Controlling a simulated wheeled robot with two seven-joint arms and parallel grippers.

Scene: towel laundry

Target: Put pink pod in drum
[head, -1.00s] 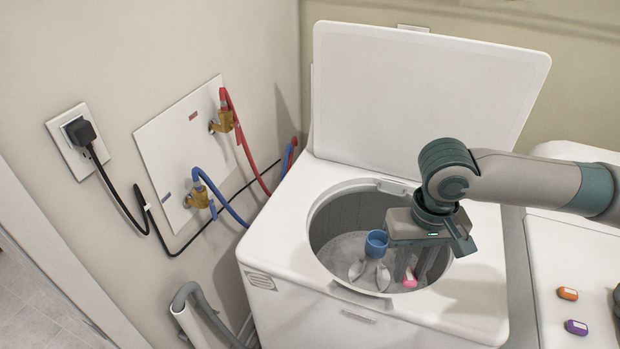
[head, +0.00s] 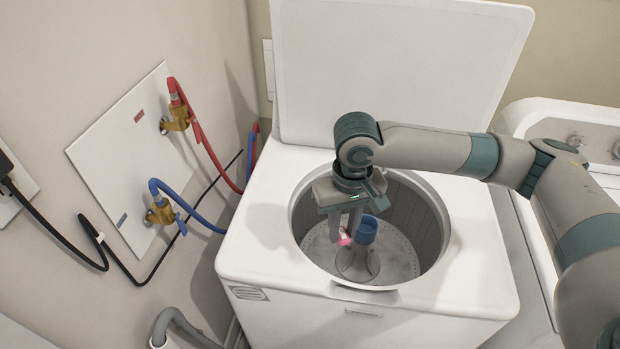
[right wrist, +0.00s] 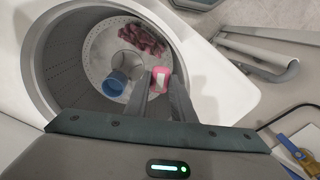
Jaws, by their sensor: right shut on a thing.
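The pink pod (head: 345,239) is between the fingertips of my right gripper (head: 347,230), which is shut on it. The pod also shows in the right wrist view (right wrist: 160,79), pink with a pale patch, between the two fingers (right wrist: 160,95). The washer drum (head: 412,225) is open from above, and the fingers hang down inside its opening, left of the blue-topped central post (head: 367,230). I cannot tell how far the pod is above the drum floor. My left gripper is not in view.
The washer lid (head: 400,70) stands raised behind the opening. In the right wrist view a dark red crumpled cloth (right wrist: 140,40) lies on the drum floor. Red and blue hoses (head: 205,150) run along the left wall. A second white machine (head: 560,112) stands at right.

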